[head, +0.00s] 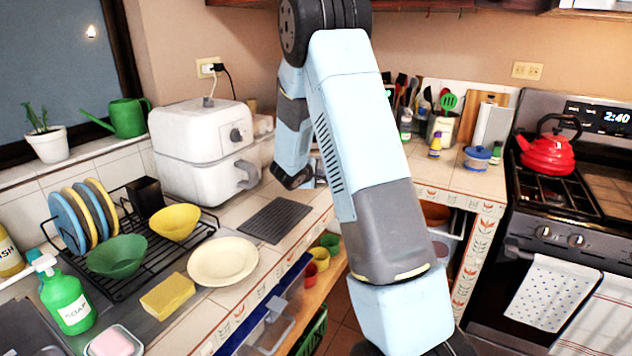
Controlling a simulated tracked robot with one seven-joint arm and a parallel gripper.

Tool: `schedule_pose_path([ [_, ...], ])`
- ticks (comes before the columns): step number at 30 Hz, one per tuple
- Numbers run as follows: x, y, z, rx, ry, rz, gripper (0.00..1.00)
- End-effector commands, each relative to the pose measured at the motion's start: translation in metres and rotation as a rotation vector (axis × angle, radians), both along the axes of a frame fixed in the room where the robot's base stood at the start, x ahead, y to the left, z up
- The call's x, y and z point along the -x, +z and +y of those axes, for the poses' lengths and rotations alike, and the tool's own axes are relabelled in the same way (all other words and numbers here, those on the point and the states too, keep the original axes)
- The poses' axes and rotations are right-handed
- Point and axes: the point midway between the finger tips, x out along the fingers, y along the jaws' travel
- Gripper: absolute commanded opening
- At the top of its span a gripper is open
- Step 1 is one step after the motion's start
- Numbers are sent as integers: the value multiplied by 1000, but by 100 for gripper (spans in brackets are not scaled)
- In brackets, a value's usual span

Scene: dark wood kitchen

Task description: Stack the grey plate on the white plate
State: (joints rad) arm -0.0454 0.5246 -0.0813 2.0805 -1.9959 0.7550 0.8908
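The white plate (222,261), cream in tone, lies flat and empty on the counter, right of the black dish rack. Several plates stand on edge at the rack's left end, in blue, yellow and grey tones. My arm rises through the middle of the view and folds back down. Its dark wrist part shows over the counter, left of the upper link. My gripper's fingers are not visible, so I cannot see whether they hold anything.
The dish rack (150,262) also holds a green bowl (117,256) and a yellow bowl (174,222). A yellow sponge (167,296) and a green soap bottle (66,298) are near the front. A white air fryer (203,150) stands behind. A dark mat (275,219) lies right of the plate.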

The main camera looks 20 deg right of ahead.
Motion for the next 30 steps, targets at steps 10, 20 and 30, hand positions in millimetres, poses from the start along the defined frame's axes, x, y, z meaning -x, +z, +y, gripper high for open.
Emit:
schedule_pose_path([
  [10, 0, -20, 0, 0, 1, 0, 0],
  [20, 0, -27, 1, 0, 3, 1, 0],
  [30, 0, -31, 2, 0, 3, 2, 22],
])
